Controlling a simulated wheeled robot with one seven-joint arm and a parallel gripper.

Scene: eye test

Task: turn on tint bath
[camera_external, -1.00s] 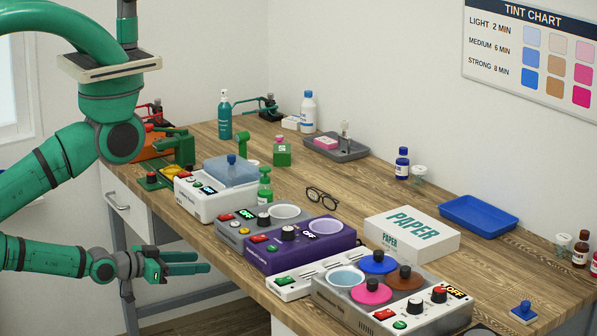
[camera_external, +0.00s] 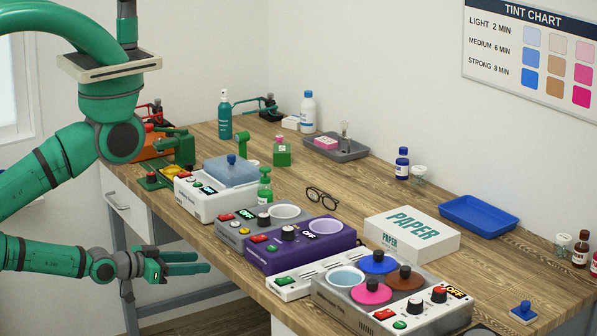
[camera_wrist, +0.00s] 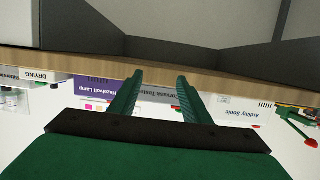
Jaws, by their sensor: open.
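The likely tint bath is a grey box (camera_external: 330,297) at the front right of the table in the external view. It has blue, pink and brown knobbed lids and one uncovered well of pale blue liquid (camera_external: 346,278). Its white front panel carries a red button (camera_external: 384,314), a green button (camera_external: 400,324), dark knobs and a display (camera_external: 455,292) reading OFF. My gripper (camera_external: 208,262) is open and empty, off the table's left edge, well left of this box. In the wrist view my fingers (camera_wrist: 160,78) are apart with nothing between them.
A purple device (camera_external: 300,258), a flat white strip (camera_external: 290,287) and a white device with a clear cover (camera_external: 205,200) line the table's near side. A PAPER box (camera_external: 412,236) stands behind the grey box, with a blue tray (camera_external: 478,216) farther right.

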